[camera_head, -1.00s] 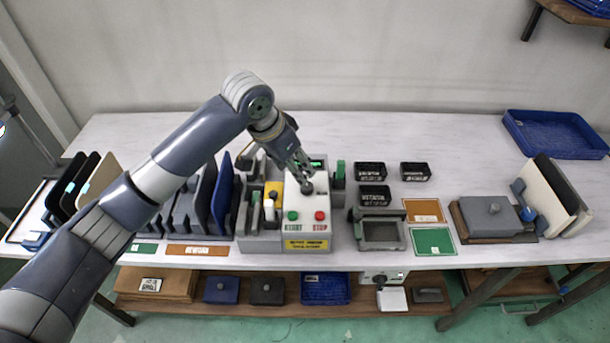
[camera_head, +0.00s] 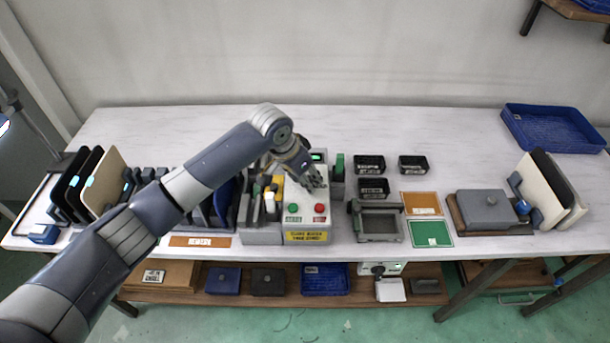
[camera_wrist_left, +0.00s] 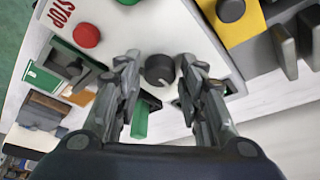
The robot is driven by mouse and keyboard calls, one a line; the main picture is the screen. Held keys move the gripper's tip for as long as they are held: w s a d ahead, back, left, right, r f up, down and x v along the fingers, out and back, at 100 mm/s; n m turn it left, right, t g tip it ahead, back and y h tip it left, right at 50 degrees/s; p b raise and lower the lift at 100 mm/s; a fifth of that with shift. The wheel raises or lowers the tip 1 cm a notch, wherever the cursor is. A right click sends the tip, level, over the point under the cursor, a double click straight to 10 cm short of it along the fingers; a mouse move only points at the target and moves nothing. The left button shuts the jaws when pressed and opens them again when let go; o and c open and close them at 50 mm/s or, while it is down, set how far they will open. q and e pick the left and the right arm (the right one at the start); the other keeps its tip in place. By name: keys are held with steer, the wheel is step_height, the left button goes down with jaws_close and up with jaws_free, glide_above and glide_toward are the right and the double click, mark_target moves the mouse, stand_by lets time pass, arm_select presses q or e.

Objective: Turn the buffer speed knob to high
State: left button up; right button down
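The white control panel (camera_head: 305,211) has a green button (camera_head: 293,208), a red stop button (camera_head: 319,208) and a yellow label. In the left wrist view, a dark round knob (camera_wrist_left: 159,70) with a pale mark on its edge sits on the white panel between my left fingertips. A second dark knob (camera_wrist_left: 230,10) shows at the top of that view, near a yellow part. My left gripper (camera_head: 316,183) is over the upper part of the panel; in the wrist view the gripper (camera_wrist_left: 158,73) is open, with gaps beside the knob. Which speed is set cannot be read.
Upright dark and blue panels in racks (camera_head: 222,200) stand left of the control box. A grey frame fixture (camera_head: 378,226) and small black bins (camera_head: 370,164) are to its right. A blue tray (camera_head: 552,130) is at the far right. The back of the table is clear.

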arm_select(q)
steer(key=c, duration=0.4)
steer(key=shift+c, duration=0.4)
arm_select(e)
steer(key=shift+s, duration=0.45)
